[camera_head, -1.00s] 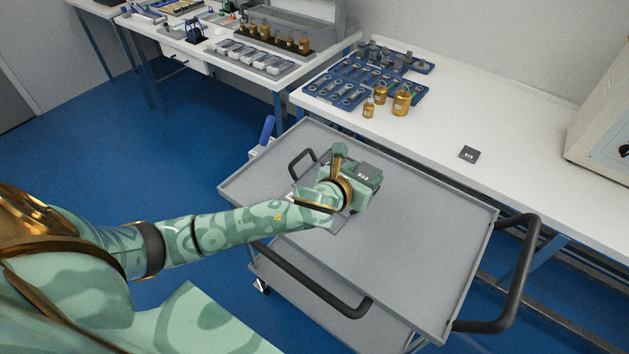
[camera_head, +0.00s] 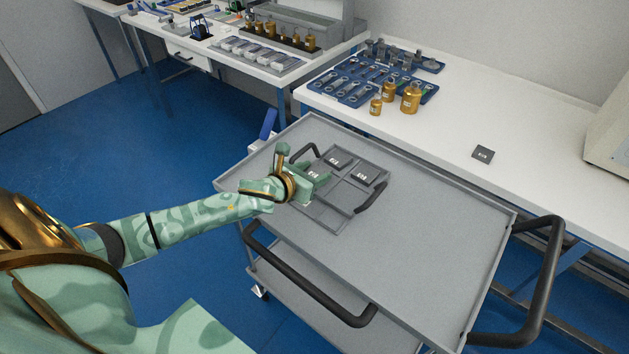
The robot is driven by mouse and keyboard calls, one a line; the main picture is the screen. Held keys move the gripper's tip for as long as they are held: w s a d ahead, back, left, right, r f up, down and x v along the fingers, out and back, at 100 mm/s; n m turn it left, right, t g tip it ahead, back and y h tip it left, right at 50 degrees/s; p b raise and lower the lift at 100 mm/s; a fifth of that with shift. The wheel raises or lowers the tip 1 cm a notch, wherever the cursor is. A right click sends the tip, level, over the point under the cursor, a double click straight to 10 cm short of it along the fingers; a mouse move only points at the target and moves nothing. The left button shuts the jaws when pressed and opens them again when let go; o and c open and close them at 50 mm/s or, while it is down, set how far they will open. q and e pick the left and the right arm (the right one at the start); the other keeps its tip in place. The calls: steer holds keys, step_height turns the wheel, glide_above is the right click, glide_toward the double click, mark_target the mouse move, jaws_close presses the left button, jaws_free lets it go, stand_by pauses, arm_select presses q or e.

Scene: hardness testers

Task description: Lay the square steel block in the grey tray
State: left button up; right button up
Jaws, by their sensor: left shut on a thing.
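The grey tray (camera_head: 341,222) lies on the cart top, divided into compartments and fitted with a dark handle at each end. Two dark square blocks with pale labels, one at the back (camera_head: 338,160) and one to the right (camera_head: 366,176), sit in its compartments. My left gripper (camera_head: 312,180) is at the tray's left side, shut on a square steel block (camera_head: 315,173) with a pale label. The fingers partly hide this block; I cannot tell whether it touches the compartment floor. The compartments towards the front look empty. My right gripper is not in view.
The grey cart top (camera_head: 430,240) is bare right of the tray. Another dark square block (camera_head: 483,154) lies on the white bench (camera_head: 540,160). Brass weights (camera_head: 411,98) and a blue rack (camera_head: 345,90) stand at the bench's left end. Black cart handles stick out.

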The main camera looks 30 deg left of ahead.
arm_select(q)
step_height(320, 180, down, 2)
steer(key=shift+d+f, duration=0.1)
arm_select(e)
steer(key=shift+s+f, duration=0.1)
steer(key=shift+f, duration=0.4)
arm_select(q)
steer(key=shift+r, duration=0.2)
steer(key=o, duration=0.9)
steer(key=shift+f, duration=0.2)
steer(key=shift+o, duration=0.3)
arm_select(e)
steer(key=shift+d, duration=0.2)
arm_select(q)
steer(key=shift+r, duration=0.1)
